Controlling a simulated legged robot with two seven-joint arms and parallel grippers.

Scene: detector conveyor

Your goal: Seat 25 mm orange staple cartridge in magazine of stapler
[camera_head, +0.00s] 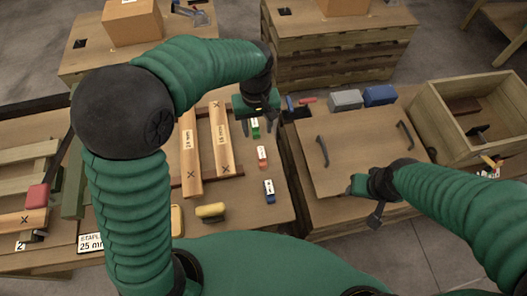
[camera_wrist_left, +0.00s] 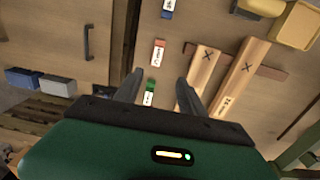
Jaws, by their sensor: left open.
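The small orange cartridge (camera_head: 262,157) with a white label lies on the left table, between a green cartridge (camera_head: 255,128) and a blue cartridge (camera_head: 269,190). My left gripper (camera_head: 257,122) is open and empty above the green cartridge. In the left wrist view its fingers (camera_wrist_left: 160,78) are spread, with the green cartridge (camera_wrist_left: 149,93) between them and the orange cartridge (camera_wrist_left: 158,52) just beyond. A sign reading "STAPLE... 25 mm" (camera_head: 90,242) is partly hidden by my left arm. I cannot identify the stapler's magazine. My right gripper (camera_head: 366,198) hangs over the right table; its opening is unclear.
Two wooden slats (camera_head: 190,150) lie left of the cartridges. A yellow object (camera_head: 210,211) sits near the front edge. The right table has a handled board (camera_head: 335,160), grey and blue boxes (camera_head: 346,99) and an open wooden crate (camera_head: 436,122). A gap separates the tables.

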